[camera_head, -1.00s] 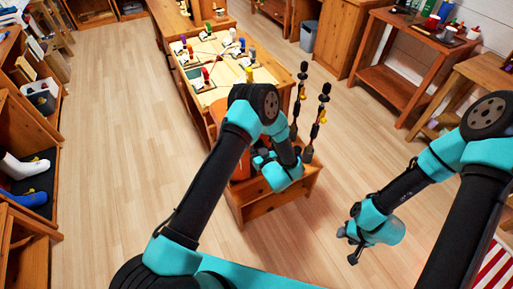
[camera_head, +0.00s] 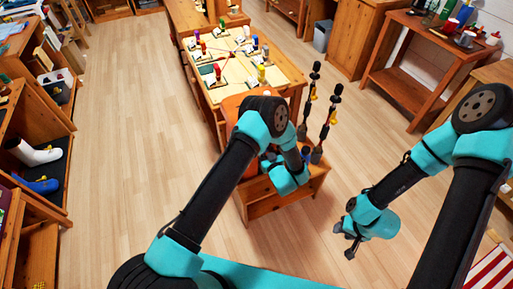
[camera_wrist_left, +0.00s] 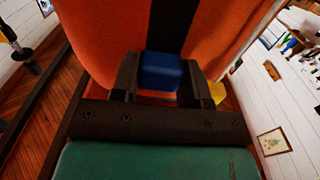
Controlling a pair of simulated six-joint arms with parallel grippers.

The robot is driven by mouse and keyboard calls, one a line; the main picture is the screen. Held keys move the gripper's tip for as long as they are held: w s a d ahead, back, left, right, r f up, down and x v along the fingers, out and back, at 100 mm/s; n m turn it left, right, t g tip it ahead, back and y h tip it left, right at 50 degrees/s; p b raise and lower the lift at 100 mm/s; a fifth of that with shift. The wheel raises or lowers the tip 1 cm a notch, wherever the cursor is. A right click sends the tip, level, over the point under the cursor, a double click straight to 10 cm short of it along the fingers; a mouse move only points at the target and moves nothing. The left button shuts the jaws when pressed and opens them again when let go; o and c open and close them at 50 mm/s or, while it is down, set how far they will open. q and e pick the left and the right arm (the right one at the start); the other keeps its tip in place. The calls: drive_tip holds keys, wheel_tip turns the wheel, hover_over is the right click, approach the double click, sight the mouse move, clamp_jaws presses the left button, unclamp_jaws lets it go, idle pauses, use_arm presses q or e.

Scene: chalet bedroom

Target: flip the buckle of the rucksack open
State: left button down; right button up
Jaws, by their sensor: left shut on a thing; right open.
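The rucksack is orange with a black strap (camera_wrist_left: 176,20) down its front. Its orange cloth (camera_wrist_left: 110,35) fills the upper part of the left wrist view. A blue buckle (camera_wrist_left: 162,70) sits on the strap, between the two dark fingers of my left gripper (camera_wrist_left: 161,80), which is shut on it. In the head view the orange rucksack (camera_head: 234,106) stands on a low wooden bench (camera_head: 262,208), mostly hidden behind my left arm. My right gripper (camera_head: 346,238) is open and empty, over the floor right of the bench.
Two dark poles (camera_head: 326,122) with yellow parts stand beside the rucksack. A long wooden table (camera_head: 290,78) with small colourful items lies behind it. Shelves with boots (camera_head: 38,153) line the left. A wooden side table (camera_head: 400,90) stands at the right. The floor (camera_head: 130,120) between is clear.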

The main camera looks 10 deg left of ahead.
use_arm(q)
drive_tip(key=shift+f, duration=0.3)
drive_tip(key=c, duration=0.6)
unclamp_jaws()
drive_tip(key=v, duration=1.7)
drive_tip(key=shift+s+d, duration=0.15)
drive_tip(key=shift+d, duration=0.05)
